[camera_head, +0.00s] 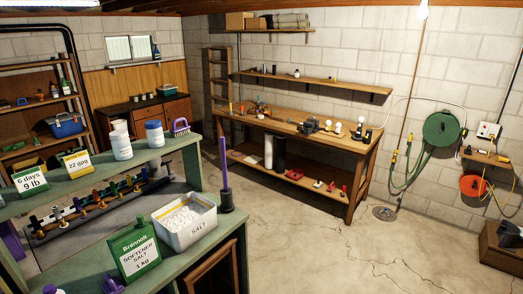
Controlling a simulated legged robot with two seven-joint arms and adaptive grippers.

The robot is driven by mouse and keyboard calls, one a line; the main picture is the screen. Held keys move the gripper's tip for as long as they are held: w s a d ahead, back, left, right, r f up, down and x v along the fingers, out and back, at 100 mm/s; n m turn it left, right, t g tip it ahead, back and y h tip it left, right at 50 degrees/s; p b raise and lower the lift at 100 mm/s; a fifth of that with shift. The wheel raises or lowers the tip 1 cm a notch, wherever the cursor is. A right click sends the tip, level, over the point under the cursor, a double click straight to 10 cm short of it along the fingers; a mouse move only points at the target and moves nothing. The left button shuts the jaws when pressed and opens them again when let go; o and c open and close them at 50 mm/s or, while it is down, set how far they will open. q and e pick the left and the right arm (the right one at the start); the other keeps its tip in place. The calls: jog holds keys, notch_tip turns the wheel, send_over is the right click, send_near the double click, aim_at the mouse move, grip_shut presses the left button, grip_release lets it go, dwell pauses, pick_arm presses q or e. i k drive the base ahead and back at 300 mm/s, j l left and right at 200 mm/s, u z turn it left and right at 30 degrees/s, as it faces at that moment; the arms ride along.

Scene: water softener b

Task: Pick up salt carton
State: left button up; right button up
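The salt carton (136,252) is green with a white label reading "Brennolt softener salt 1 kg". It stands upright on the green bench (212,240) at the lower left. A white bin (186,236) marked "SALT", filled with white lumps, stands just right of and behind the carton. Neither of my grippers is in view, and nothing is seen touching the carton.
A purple-handled tool in a dark holder (226,200) stands right of the bin. Purple objects (112,286) lie near the carton's base. Open concrete floor (320,240) lies to the right.

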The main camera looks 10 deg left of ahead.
aim_at(135, 251)
jog(key=u, duration=1.45)
